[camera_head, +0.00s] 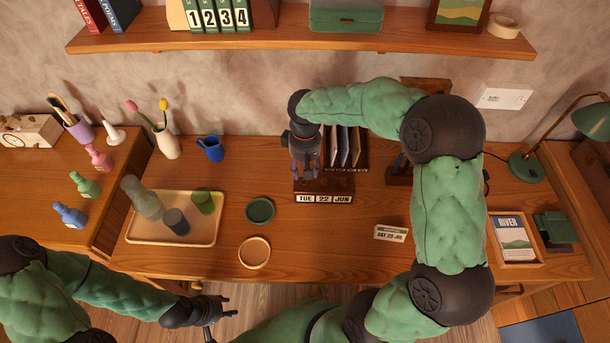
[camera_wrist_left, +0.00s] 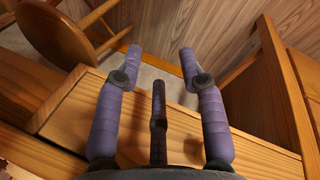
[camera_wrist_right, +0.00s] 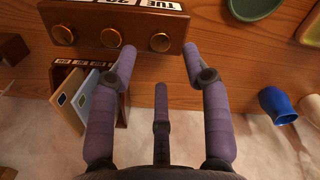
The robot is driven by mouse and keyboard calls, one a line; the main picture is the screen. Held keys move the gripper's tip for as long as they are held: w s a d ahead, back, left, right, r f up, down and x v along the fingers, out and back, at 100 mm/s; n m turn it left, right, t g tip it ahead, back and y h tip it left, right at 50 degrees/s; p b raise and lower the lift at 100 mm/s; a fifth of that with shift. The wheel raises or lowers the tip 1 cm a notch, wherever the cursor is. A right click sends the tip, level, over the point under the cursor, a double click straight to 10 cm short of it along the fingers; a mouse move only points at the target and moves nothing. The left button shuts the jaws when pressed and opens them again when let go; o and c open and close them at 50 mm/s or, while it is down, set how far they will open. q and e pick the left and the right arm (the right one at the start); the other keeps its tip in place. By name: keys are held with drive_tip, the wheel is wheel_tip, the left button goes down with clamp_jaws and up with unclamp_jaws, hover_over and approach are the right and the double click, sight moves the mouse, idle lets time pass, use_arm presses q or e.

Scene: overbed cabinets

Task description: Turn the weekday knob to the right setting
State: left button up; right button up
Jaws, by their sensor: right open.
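The wooden perpetual calendar (camera_head: 324,198) stands on the desk and reads TUE 22 JUN in the head view. In the right wrist view its wooden body (camera_wrist_right: 90,22) shows upside down with three brass knobs. The weekday knob (camera_wrist_right: 160,42) is the one on the TUE side. My right gripper (camera_head: 309,178) is behind the calendar, open, its fingertips apart on either side of the weekday knob; contact cannot be told. A small card (camera_head: 391,234) to the right appears to read SAT 25 JUL. My left gripper (camera_head: 228,306) is open and empty off the desk's front edge.
A rack of folders (camera_head: 346,146) stands right behind the calendar, close to my right gripper. A green dish (camera_head: 260,210), a tan dish (camera_head: 254,252) and a tray (camera_head: 150,236) with vessels lie to the left. A blue mug (camera_head: 211,149) stands further back. A shelf (camera_head: 400,42) overhangs.

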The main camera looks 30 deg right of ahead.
wheel_tip(320, 180, up, 7)
drive_tip(key=shift+f, duration=0.2)
idle(0.6)
